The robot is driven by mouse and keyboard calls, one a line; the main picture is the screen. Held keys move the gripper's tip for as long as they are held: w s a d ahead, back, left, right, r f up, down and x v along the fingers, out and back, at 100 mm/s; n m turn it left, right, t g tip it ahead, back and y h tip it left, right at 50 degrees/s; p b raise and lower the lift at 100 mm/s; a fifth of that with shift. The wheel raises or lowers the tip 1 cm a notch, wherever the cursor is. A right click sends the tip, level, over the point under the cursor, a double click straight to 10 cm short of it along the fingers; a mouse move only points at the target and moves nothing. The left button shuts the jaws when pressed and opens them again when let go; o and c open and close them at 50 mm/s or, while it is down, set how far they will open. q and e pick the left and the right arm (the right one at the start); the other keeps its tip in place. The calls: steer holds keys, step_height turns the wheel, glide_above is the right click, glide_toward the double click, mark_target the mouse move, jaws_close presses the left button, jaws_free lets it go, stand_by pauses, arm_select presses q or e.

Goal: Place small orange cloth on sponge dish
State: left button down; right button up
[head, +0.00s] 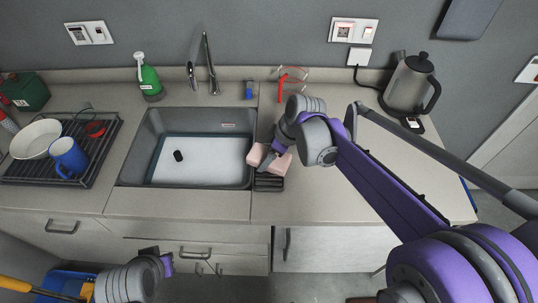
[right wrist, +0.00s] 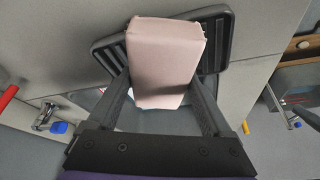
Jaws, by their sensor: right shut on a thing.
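My right gripper (head: 267,160) is shut on a pale pink block (head: 283,163), which could be the task's cloth but looks pink rather than orange. The right wrist view shows the block (right wrist: 165,55) between the two fingers (right wrist: 160,95). The black ribbed sponge dish (head: 268,184) sits on the counter at the sink's right front corner. In the right wrist view the block covers the middle of the dish (right wrist: 215,45); I cannot tell whether they touch. My left gripper (head: 168,265) is low in front of the cabinets, away from the dish; its opening is unclear.
The sink (head: 200,160) lies left of the dish. A dish rack (head: 95,165) holds a blue mug (head: 68,157) and a bowl. A green spray bottle (head: 149,78), faucet (head: 208,65), red-handled item (head: 282,85) and kettle (head: 410,82) stand behind. The right counter has free room.

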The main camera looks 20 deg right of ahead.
steer(key=shift+f, duration=0.2)
steer(key=o, duration=1)
steer(key=shift+c, duration=0.2)
steer(key=shift+r, duration=0.1)
steer(key=shift+r, duration=0.25)
steer(key=p+v, duration=0.1)
steer(key=v, duration=1)
steer(key=s+f+m+t+h, duration=0.1)
steer(key=s+f+m, duration=0.2)
steer(key=s, duration=0.3)
steer(key=s+d+f+m+h, duration=0.1)
steer(key=s+f+m, duration=0.2)
steer(key=s+f, duration=0.2)
steer(key=s+f+m+t+h, duration=0.1)
steer(key=s+f+m, duration=0.3)
steer(key=s, duration=0.2)
steer(key=shift+s+d+f+t+h, duration=0.1)
steer(key=shift+s+d+t+h, duration=0.05)
steer(key=shift+s+t+h, duration=0.2)
